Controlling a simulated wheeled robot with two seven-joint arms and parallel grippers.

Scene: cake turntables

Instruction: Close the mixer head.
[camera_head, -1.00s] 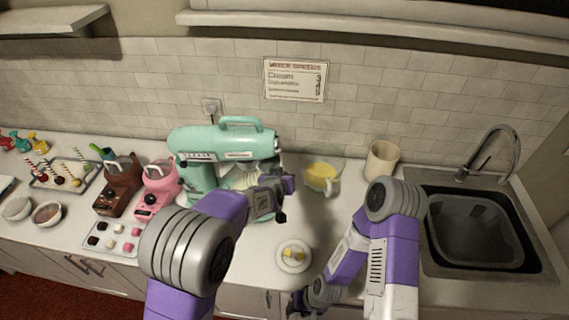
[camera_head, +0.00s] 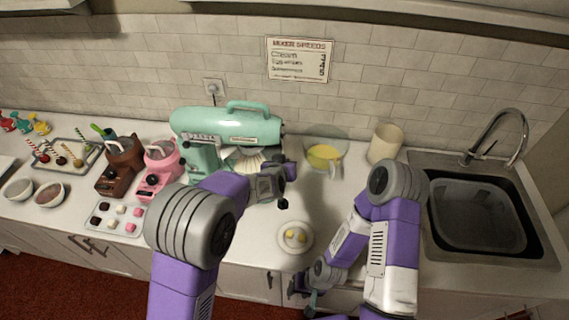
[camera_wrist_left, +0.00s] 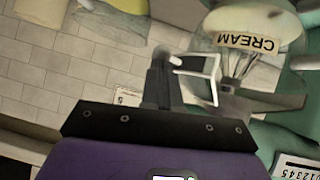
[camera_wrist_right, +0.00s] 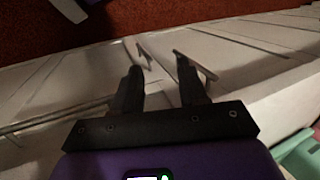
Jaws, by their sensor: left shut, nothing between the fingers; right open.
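The mint-green mixer (camera_head: 196,160) stands on the counter against the tiled wall. Its head (camera_head: 228,126), with a handle on top, looks close to level; I cannot tell whether it is fully down. A wire whisk (camera_wrist_left: 235,68) and a clear bowl labelled CREAM (camera_wrist_left: 247,42) show under the head in the left wrist view. My left gripper (camera_head: 290,171) is shut and empty, in front of the mixer's bowl end; its fingers (camera_wrist_left: 161,68) are beside a white square handle (camera_wrist_left: 210,80). My right gripper (camera_head: 303,292) is open and empty, low by the counter's front edge; it shows in its wrist view (camera_wrist_right: 157,62).
A glass bowl with yellow contents (camera_head: 325,155) and a beige canister (camera_head: 385,143) stand right of the mixer. A small plate (camera_head: 296,250) lies in front. The sink (camera_head: 480,215) is far right.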

